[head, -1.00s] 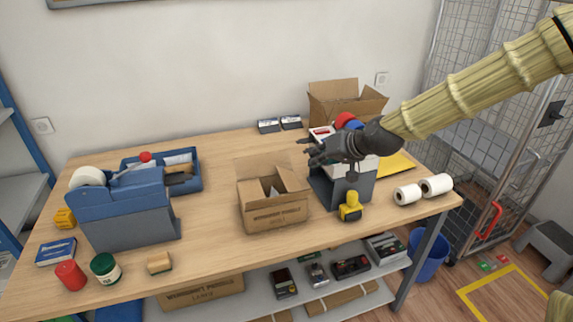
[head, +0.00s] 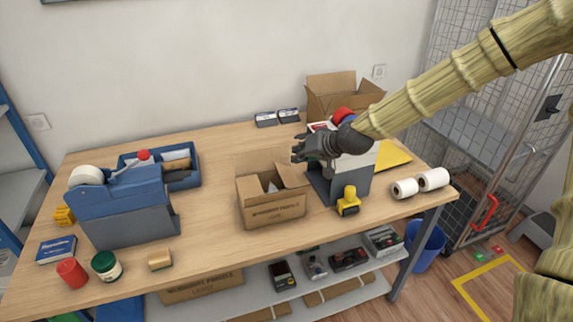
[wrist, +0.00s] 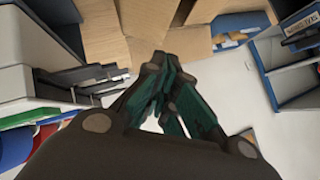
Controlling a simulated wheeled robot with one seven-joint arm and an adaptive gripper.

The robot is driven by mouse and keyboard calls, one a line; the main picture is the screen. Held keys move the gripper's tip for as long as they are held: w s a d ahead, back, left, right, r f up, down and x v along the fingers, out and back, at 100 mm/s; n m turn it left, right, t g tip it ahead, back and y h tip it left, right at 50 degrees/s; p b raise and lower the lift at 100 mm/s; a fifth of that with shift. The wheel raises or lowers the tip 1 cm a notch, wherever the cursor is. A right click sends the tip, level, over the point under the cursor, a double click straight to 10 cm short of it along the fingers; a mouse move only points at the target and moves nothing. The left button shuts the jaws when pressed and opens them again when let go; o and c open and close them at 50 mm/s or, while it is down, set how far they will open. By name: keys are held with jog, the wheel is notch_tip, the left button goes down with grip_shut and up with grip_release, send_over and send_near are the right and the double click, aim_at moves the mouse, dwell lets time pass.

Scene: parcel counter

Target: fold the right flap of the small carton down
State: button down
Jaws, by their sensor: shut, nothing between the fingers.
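The small carton (head: 274,209) stands on the table, left of my gripper. Its right flap (head: 292,176) is raised and leans outward. Another flap stands up at the back, and something pale shows inside. My gripper (head: 297,152) is shut and empty, just above and behind the right flap; I cannot tell whether it touches the flap. In the wrist view, my closed fingers (wrist: 158,70) point at brown cardboard (wrist: 150,20) of the carton, partly hidden behind them.
A bigger open carton (head: 335,95) stands at the back. A blue tape dispenser (head: 122,205) and a blue tray (head: 181,180) are on the left. The table between is clear.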

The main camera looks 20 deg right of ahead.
jog(key=shift+p+x, duration=0.45)
jog(key=shift+x, duration=1)
jog(key=shift+w+a+f, duration=0.15)
jog(key=shift+f, duration=0.1)
jog(key=shift+a+f+p, duration=0.45)
jog(key=shift+f, duration=0.35)
jog(key=shift+a+f+p, duration=0.4)
jog(key=shift+f+p, duration=0.05)
jog(key=shift+f, duration=0.35)
